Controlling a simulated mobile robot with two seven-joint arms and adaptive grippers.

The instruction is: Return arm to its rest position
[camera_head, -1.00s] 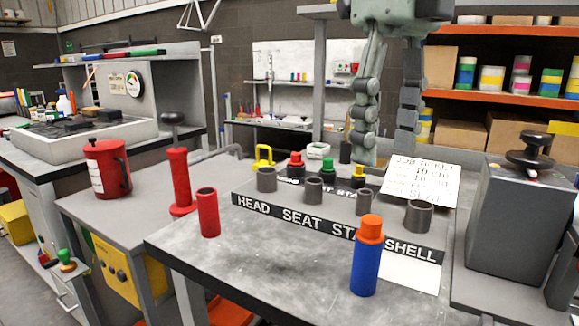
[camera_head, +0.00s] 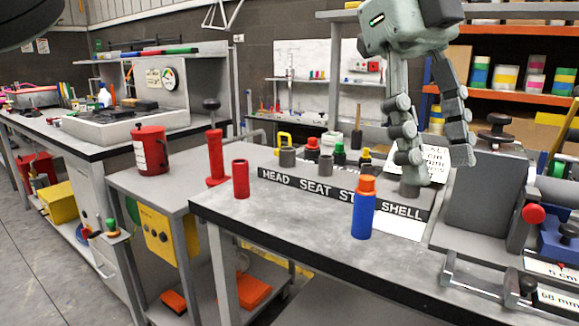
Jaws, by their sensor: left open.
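My left gripper (camera_head: 436,157) hangs fingers down over the right part of the grey bench (camera_head: 285,208). A blue cylinder with an orange top (camera_head: 363,208) stands upright in front of the rack. My right gripper is out of view.
A red tube (camera_head: 240,179) stands at the bench's left. A grey press-like box (camera_head: 485,192) with a black knob stands at the right, near a metal rail (camera_head: 470,284). A red flanged post (camera_head: 215,158) and red can (camera_head: 151,150) are on the left bench. The bench front is clear.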

